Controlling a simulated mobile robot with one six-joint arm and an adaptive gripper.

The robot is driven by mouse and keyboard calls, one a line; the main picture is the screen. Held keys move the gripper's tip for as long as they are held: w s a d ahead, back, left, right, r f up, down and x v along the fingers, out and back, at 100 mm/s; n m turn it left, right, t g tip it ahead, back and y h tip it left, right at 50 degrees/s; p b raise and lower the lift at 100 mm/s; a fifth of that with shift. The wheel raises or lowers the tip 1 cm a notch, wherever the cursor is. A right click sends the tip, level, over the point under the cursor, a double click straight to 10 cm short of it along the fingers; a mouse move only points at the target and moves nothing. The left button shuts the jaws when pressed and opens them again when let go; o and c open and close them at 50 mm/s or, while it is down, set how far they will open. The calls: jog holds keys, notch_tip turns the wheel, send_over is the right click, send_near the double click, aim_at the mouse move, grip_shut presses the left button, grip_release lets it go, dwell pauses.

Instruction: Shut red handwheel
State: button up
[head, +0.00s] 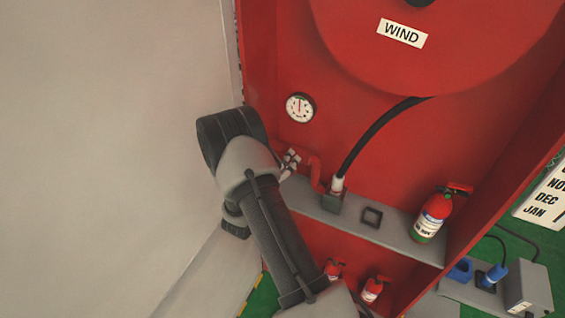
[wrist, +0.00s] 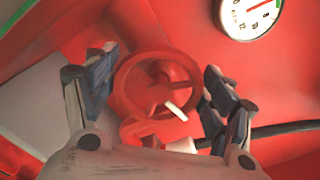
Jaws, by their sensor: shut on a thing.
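The red handwheel (wrist: 152,94) is in the middle of the wrist view, with its round rim facing the camera. A small white lever-like piece (wrist: 177,111) shows in front of its lower right part. My gripper (wrist: 162,66) has one finger on each side of the wheel and is shut on its rim. In the head view my gripper (head: 288,160) is at the red pipe inside the red cabinet, below the gauge. The wheel itself cannot be made out clearly there, being behind my arm and gripper.
A round gauge (head: 300,108) is above my gripper. A black hose (head: 377,132) runs from the reel (head: 445,55) down to a fitting on the grey shelf (head: 385,235). A fire extinguisher (head: 433,214) stands on the shelf, and smaller ones (head: 372,289) are below. A pale wall is left.

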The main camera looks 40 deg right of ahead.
dwell(0.4)
jog(key=o, duration=1)
jog(key=shift+o, duration=0.2)
jog(key=v, duration=1.2)
